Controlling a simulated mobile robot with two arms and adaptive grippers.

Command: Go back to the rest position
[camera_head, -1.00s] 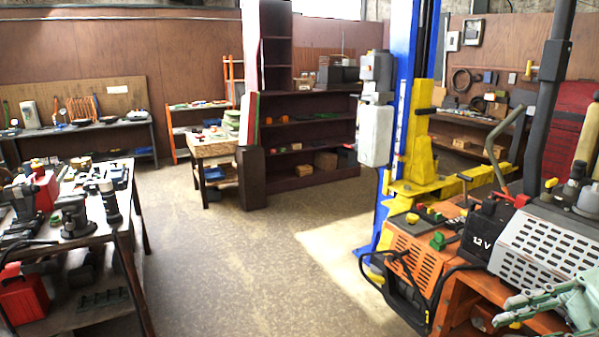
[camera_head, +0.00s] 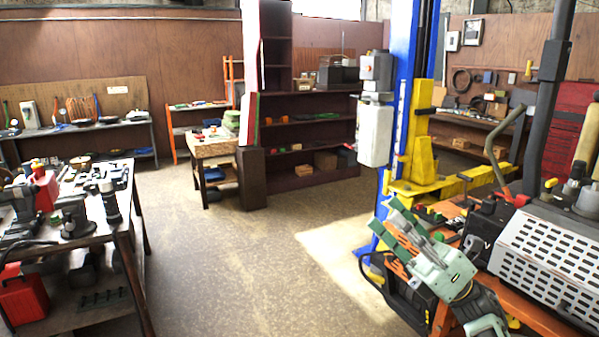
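My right gripper (camera_head: 386,215) shows at the lower right of the head view, pale green and grey, with its fingers pointing up and to the left. Its fingertips are apart with nothing held between them. It is in front of the orange cart with the 12 V charger and hides part of it. My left gripper is out of view.
The orange cart (camera_head: 540,318) carries a white perforated box (camera_head: 545,255). A blue lift post (camera_head: 415,60) with a yellow carriage (camera_head: 418,160) stands behind the gripper. A workbench (camera_head: 85,235) with tools is at the left. The middle floor is clear.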

